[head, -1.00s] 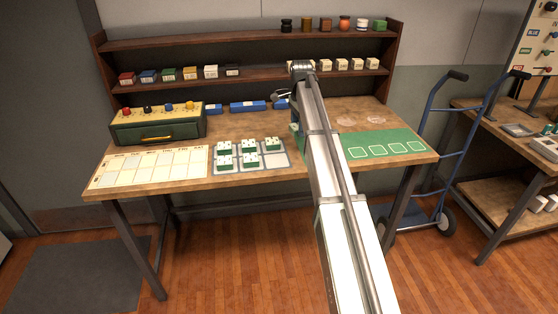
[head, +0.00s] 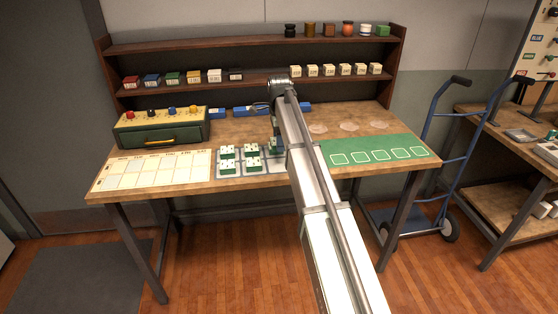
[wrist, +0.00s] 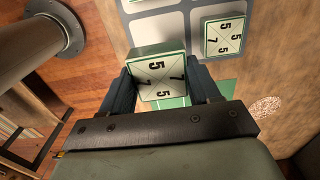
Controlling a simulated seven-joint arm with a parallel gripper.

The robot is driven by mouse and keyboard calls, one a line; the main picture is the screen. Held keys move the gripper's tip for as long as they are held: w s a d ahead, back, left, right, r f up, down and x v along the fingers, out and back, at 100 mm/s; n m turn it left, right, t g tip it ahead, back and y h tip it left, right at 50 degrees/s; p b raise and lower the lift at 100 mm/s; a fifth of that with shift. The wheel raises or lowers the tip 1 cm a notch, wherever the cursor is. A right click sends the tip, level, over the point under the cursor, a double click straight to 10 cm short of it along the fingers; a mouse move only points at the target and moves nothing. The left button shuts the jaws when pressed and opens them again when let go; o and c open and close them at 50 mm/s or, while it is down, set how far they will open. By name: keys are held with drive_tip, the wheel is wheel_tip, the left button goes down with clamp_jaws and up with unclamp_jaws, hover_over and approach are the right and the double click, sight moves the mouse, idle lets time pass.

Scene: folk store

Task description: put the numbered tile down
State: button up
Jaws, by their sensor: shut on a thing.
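My gripper (wrist: 162,92) is shut on a numbered tile (wrist: 158,76), white-faced with a green edge and black 7s and 5s. In the wrist view the held tile is beside a pale grey tray (wrist: 159,28) with light cells. Another numbered tile (wrist: 224,37) sits in a tray cell to the right, apart from the held one. In the head view my gripper (head: 277,140) is over the right end of the tray (head: 274,168), where several green-and-white tiles (head: 251,165) sit to its left. I cannot tell whether the held tile touches the tray.
A green mat (head: 375,150) with outlined squares lies right of the arm. A cream chart card (head: 150,170) lies left of the tray. A green box with knobs (head: 160,130) stands behind the card. Blue blocks (head: 218,113) and shelves (head: 180,88) are at the back.

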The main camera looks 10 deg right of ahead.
sight(279, 165)
drive_tip(key=shift+f, duration=3.9)
drive_tip(key=shift+f, duration=0.1)
drive_tip(key=o, duration=1.2)
drive_tip(key=shift+c, duration=0.2)
wheel_tip(279, 165, up, 12)
drive_tip(key=shift+r, duration=0.1)
